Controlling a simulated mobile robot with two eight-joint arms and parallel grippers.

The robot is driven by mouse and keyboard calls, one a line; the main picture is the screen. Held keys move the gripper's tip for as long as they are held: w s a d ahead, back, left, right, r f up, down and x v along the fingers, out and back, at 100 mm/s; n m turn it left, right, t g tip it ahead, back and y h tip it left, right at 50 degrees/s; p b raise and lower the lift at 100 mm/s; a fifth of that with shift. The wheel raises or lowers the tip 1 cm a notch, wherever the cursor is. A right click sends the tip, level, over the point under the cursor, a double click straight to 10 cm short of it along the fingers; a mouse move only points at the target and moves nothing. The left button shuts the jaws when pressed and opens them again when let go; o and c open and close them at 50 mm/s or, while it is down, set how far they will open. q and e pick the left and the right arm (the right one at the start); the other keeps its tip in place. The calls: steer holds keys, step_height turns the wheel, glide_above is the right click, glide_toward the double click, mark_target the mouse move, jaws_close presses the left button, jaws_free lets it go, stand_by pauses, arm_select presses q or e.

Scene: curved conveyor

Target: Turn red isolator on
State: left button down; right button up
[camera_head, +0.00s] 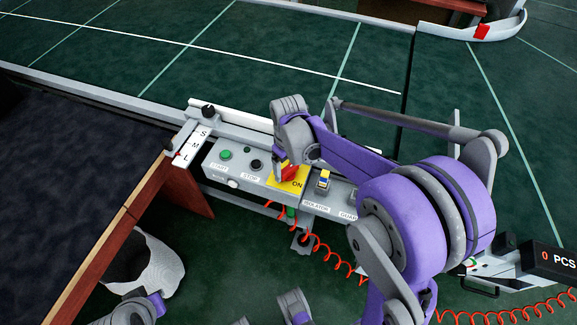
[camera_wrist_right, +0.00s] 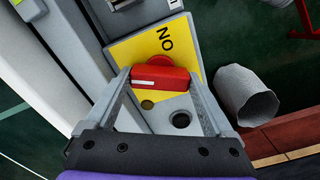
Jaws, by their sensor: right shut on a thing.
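The red isolator (camera_head: 290,173) is a red rotary handle on a yellow plate marked ON, set in the grey control panel (camera_head: 235,170). In the right wrist view its red handle (camera_wrist_right: 160,78) lies crosswise between my two fingers, with a white line on its face. The ON lettering (camera_wrist_right: 164,40) is beyond the handle. My right gripper (camera_wrist_right: 158,80) is shut on the handle, one finger at each end. In the head view my right gripper (camera_head: 283,163) comes down over the isolator and partly hides it. My left gripper's fingers do not show.
A dark conveyor (camera_head: 80,150) is at left. A grey bin (camera_head: 155,265) stands on the floor. Red coiled cable (camera_head: 330,255) hangs below.

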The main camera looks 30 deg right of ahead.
mark_target(288, 168)
steer(key=m, duration=0.6)
steer(key=shift+m, duration=0.3)
steer(key=m, duration=0.6)
stand_by(0.4)
steer(key=o, duration=1.1)
step_height(288, 168, up, 11)
steer(key=shift+f+p, duration=0.1)
steer(key=shift+p, duration=0.5)
steer(key=s+a+r+n+t+p, duration=0.1)
steer(key=s+a+n+p, duration=0.1)
steer(key=s, duration=0.3)
steer(key=s+a+r+n+t+p, duration=0.1)
steer(key=s+a+n+t+p, duration=0.1)
steer(key=s+n+p, duration=0.1)
steer(key=s+a+r+n+t+p, duration=0.1)
steer(key=s+a+n+t+p, duration=0.1)
steer(key=s+n, duration=0.2)
steer(key=shift+s+a+n, duration=0.2)
steer(key=shift+s, duration=0.7)
steer(key=shift+s+a+n, duration=0.15)
steer(key=shift+s+n, duration=0.05)
steer(key=shift+s, duration=0.65)
